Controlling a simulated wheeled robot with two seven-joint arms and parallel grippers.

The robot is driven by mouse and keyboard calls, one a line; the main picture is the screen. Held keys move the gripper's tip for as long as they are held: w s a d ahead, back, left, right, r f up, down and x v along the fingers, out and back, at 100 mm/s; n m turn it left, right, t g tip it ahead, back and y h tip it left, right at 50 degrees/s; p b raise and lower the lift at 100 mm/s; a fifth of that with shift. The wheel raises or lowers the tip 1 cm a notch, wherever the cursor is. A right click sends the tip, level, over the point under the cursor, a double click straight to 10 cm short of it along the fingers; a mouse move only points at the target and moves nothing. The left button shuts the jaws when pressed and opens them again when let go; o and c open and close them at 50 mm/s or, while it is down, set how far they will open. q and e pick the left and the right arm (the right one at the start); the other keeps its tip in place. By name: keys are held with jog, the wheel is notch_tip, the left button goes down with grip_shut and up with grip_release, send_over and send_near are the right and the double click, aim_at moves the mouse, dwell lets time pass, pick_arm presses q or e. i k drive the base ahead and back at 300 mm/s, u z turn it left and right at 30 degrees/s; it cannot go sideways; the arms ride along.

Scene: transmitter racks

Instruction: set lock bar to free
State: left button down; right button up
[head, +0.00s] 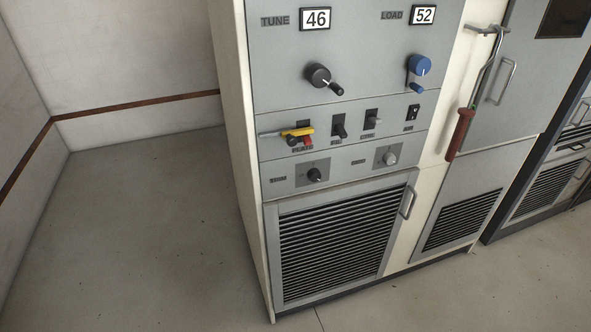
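A yellow bar (297,132) lies across the switch labelled PLATE on the rack's front, nearly level, with a thin grey metal end (270,134) reaching left. A red part (308,140) and a dark knob (292,141) show just under it. No label on the yellow bar is readable, so I cannot tell by name whether it is the lock bar. A metal rod with a red grip (460,134) hangs down from a bracket (486,30) on the cream post at right. Neither of my grippers is in view.
The panel has a black TUNE knob (320,77) under 46 and a blue LOAD knob (419,66) under 52. Small switches (371,121) and two lower knobs (315,175) sit near the bar. A louvred door (411,200) is below. The floor (150,230) at left is clear.

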aim_at(292, 142)
jog(key=z, duration=0.05)
jog(key=k, duration=0.75)
jog(key=u, duration=0.95)
jog(key=i, duration=1.25)
jog(key=z, duration=0.9)
